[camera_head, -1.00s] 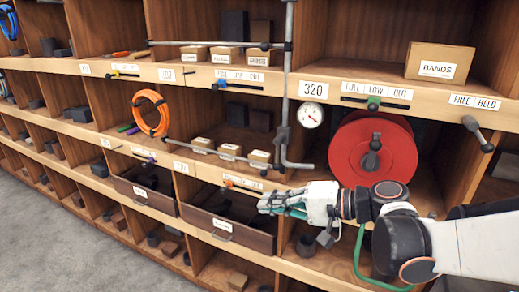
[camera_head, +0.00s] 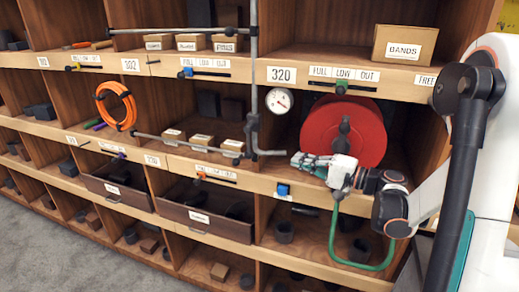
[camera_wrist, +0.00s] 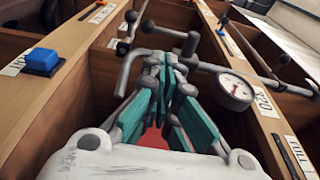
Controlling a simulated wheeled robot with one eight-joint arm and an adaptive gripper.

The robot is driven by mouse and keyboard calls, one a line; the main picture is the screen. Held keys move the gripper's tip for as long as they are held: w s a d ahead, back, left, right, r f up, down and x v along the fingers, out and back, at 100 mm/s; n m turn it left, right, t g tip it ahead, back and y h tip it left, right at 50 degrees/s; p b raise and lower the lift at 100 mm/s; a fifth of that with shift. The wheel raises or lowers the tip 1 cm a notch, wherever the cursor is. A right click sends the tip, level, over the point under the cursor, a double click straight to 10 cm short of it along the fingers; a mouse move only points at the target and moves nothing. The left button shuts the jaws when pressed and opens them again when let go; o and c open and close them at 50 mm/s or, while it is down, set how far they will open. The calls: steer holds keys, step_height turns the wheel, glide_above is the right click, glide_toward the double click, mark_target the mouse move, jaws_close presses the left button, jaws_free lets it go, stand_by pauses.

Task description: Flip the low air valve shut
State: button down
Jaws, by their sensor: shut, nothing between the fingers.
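My gripper (camera_head: 303,161) is shut and empty in the head view, held in front of the shelf edge below the red reel and pointing left. The wrist view also shows its closed teal fingers (camera_wrist: 168,82). In the wrist view, pipework appears behind my fingers; contact is unclear.
A round gauge (camera_head: 279,100) is by the pipe; it also shows in the wrist view (camera_wrist: 234,90). A red reel (camera_head: 343,132) fills the bay behind my gripper. A blue block (camera_head: 283,190) sits on the ledge below. Open drawers (camera_head: 205,214) stick out lower left.

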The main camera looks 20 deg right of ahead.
steer(key=b+x, duration=0.3)
steer(key=x, duration=1.1)
steer(key=shift+w+a+f, duration=0.1)
steer(key=shift+a, duration=0.1)
stand_by(0.3)
